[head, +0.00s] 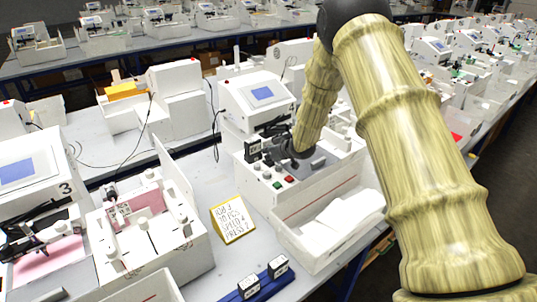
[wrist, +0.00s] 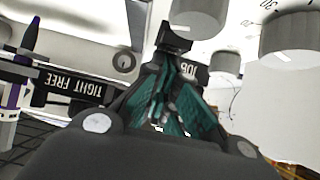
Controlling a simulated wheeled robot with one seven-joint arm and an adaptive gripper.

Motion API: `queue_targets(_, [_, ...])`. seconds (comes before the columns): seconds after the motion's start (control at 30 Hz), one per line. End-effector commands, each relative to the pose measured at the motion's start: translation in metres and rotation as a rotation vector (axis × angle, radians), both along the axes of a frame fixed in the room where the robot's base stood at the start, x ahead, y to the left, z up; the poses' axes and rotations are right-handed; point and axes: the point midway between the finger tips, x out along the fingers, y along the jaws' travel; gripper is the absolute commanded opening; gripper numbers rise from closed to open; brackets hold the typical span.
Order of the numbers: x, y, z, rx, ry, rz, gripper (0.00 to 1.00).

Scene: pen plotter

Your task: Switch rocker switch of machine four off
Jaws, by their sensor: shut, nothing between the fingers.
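A white machine with a blue screen (head: 262,94) stands in the middle of the head view, right of the machine marked 3. A black plate reading TIGHT FREE (wrist: 72,86) is left of the fingers. I cannot make out the rocker switch.
The machine marked 3 (head: 30,180) stands at the left. A yellow-edged job card (head: 232,219) stands on the table between the machines. A white open tray (head: 325,232) is at the front. Grey knobs (wrist: 290,38) are right of the gripper in the wrist view.

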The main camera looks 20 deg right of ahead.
Motion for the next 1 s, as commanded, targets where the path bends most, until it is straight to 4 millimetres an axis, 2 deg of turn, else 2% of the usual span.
queue_targets(0.37, [-0.014, -0.006, -0.003, -0.001, 0.005, -0.002, 0.0])
queue_targets(0.73, [-0.015, -0.006, -0.003, -0.001, 0.005, -0.001, 0.0])
queue_targets(0.87, [-0.015, -0.006, 0.004, -0.001, 0.004, -0.001, 0.0])
queue_targets(1.0, [-0.016, -0.005, 0.019, -0.001, 0.002, 0.0, 0.0])
